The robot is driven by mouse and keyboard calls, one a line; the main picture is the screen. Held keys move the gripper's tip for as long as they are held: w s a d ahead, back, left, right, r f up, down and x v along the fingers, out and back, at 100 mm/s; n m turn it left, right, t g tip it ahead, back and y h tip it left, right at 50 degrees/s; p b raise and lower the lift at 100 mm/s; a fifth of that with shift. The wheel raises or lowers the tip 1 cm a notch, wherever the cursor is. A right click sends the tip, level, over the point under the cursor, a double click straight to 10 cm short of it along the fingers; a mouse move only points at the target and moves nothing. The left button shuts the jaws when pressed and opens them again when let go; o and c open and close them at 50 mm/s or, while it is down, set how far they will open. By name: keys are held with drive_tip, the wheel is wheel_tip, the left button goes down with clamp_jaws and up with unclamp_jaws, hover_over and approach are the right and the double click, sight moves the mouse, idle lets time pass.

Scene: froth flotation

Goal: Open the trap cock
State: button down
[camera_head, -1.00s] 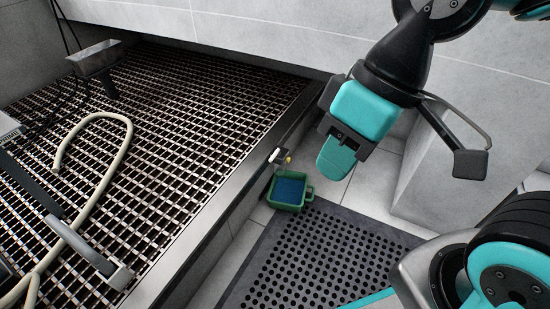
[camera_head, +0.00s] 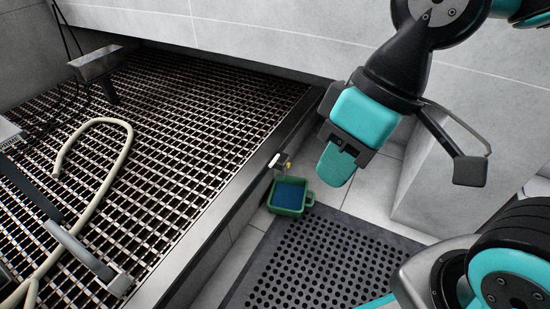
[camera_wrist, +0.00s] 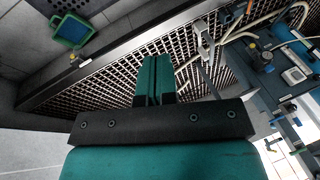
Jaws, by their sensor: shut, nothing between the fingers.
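The trap cock appears to be the small fitting with a pale handle (camera_head: 275,160) and a yellowish part, on the outer side of the sunken grating's edge. It is just above a green tub (camera_head: 311,200) with a blue inside. In the wrist view a small fitting (camera_wrist: 79,60) shows beside the green tub (camera_wrist: 71,30) at upper left. Whether its handle is open or closed is too small to tell. My gripper (camera_head: 337,166) is shut and empty, hanging to the right of the fitting and apart from it. Its fingers (camera_wrist: 153,80) point at the grating in the wrist view.
A metal grating (camera_head: 190,110) with a raised rim fills the left. A cream hose (camera_head: 122,165) and a grey metal arm (camera_head: 80,248) lie over it. A black perforated mat (camera_head: 320,255) covers the floor beside the tub. A grey block (camera_head: 425,195) stands right of my gripper.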

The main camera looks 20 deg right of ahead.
drive_tip(key=c, duration=1.6)
unclamp_jaws()
drive_tip(key=o, duration=0.5)
drive_tip(key=w+m, duration=0.1)
drive_tip(key=w, duration=0.1)
drive_tip(key=w+m+p, duration=0.1)
drive_tip(key=w, duration=0.2)
drive_tip(key=w+p, duration=0.1)
drive_tip(key=w, duration=0.1)
drive_tip(key=shift+w+a+r+m, duration=0.25)
drive_tip(key=shift+w+r+m, duration=0.05)
drive_tip(key=shift+w+m, duration=0.1)
drive_tip(key=shift+c, duration=0.2)
drive_tip(key=m+t+h+p, duration=0.25)
drive_tip(key=m+p, duration=0.35)
drive_tip(key=m, duration=0.7)
hover_over(273, 162)
drive_tip(key=s+d, duration=0.3)
wheel_tip(273, 162, down, 20)
drive_tip(key=shift+g, duration=0.45)
drive_tip(key=b+x, duration=0.8)
drive_tip(key=x, duration=0.9)
drive_tip(key=shift+w+a+f, duration=0.15)
drive_tip(key=shift+w+f, duration=0.05)
drive_tip(key=shift+f, duration=0.15)
clamp_jaws()
